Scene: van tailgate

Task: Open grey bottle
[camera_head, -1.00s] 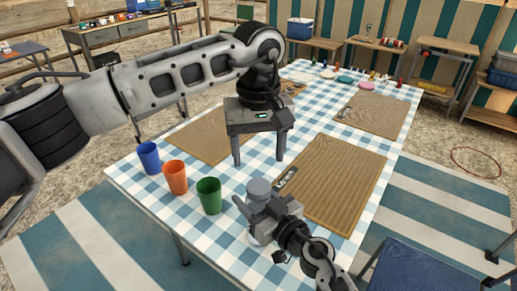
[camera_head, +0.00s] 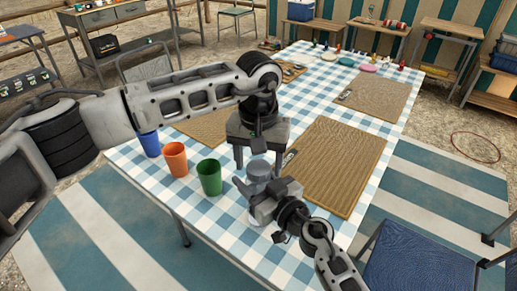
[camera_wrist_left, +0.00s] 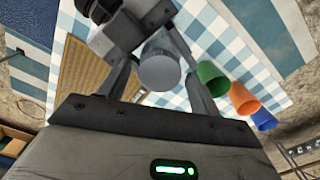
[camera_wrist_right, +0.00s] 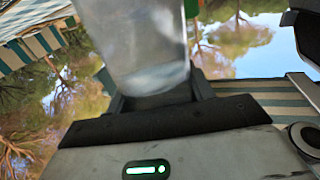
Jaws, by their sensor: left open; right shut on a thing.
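The grey bottle (camera_head: 258,171) stands near the front edge of the checked table, its round grey lid facing up. My right gripper (camera_head: 262,194) is shut on the bottle's body from the front right. The bottle also fills the upper middle of the right wrist view (camera_wrist_right: 148,45). My left gripper (camera_head: 259,160) is open and points down just above the bottle. In the left wrist view the lid (camera_wrist_left: 160,72) lies between the two spread fingers, with a gap visible. Whether a finger touches the lid I cannot tell.
Blue (camera_head: 150,144), orange (camera_head: 175,159) and green (camera_head: 209,177) cups stand left of the bottle. A woven placemat (camera_head: 335,165) lies to its right. Plates (camera_head: 345,62) and small items are at the table's far end. A blue chair (camera_head: 420,265) stands front right.

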